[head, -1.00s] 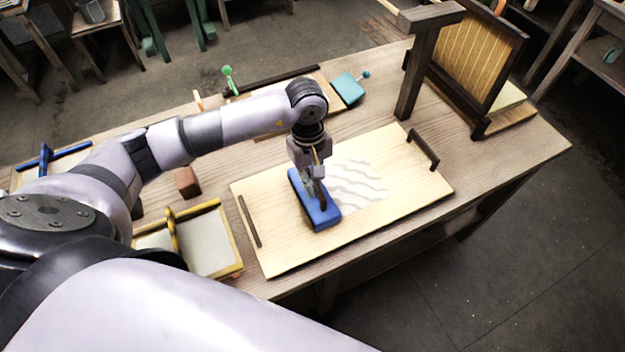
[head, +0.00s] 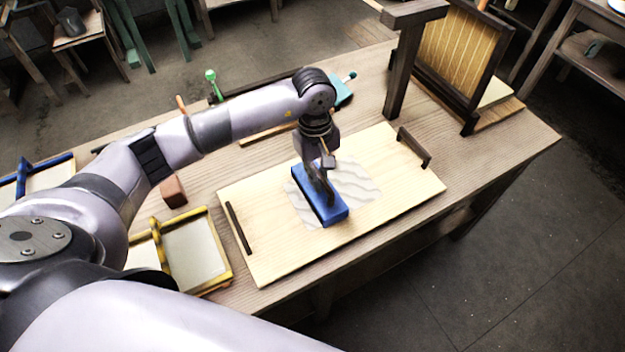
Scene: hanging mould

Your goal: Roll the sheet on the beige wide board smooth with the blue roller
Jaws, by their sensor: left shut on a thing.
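The beige wide board (head: 270,261) lies on the wooden table and has a dark handle at each end. A pale sheet (head: 358,186) with grey wavy lines lies on its middle. The blue roller (head: 333,214) is on the sheet, with sheet showing on both sides of it. The sheet's left part (head: 298,205) looks flatter, with fainter waves than the right part. My left gripper (head: 326,188) is shut on the blue roller from above, and the fingers hide part of its top. My right gripper is not in view.
A yellow-edged frame (head: 226,245) and a reddish-brown block (head: 173,191) lie left of the board. A dark wooden post (head: 398,80) and a ribbed upright frame (head: 457,55) stand at the back right. A teal tool (head: 345,92) lies behind my arm. The table's right end is clear.

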